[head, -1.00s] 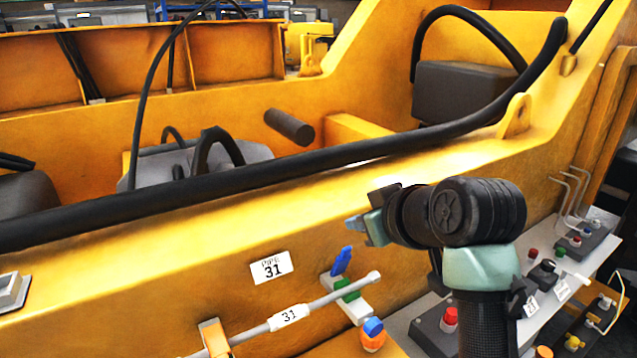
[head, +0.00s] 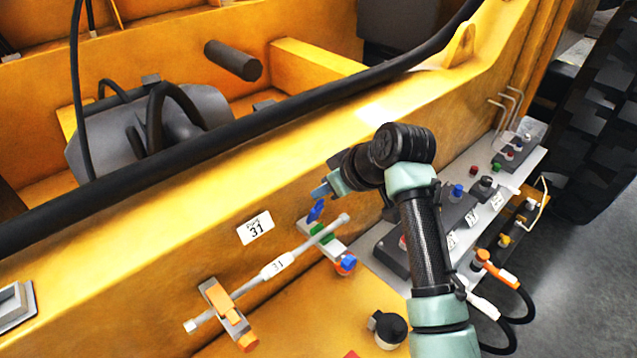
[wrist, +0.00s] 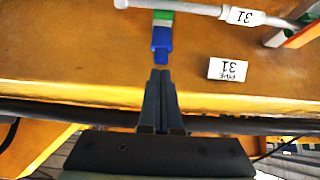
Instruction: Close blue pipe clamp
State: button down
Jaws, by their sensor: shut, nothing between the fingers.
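The blue pipe clamp has a blue lever (head: 315,211) that sticks up and away from the grey pipe (head: 247,286). A green part (head: 322,233) lies at the pipe by its base, and a blue and orange knob (head: 346,264) is at the bracket's lower end. The lever also shows in the wrist view (wrist: 161,40), just ahead of my fingertips. My gripper (head: 319,191) is shut and empty, just above the lever. In the wrist view my gripper (wrist: 160,72) lines up with the lever's end, with a small gap apparent.
An orange clamp (head: 219,298) sits at the pipe's left end. A "PIPE 31" label (head: 255,228) is on the yellow wall. A thick black hose (head: 250,118) runs above. A control panel with buttons (head: 458,191) lies to the right, and a black knob (head: 387,327) below.

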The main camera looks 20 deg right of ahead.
jog(key=shift+x, duration=0.9)
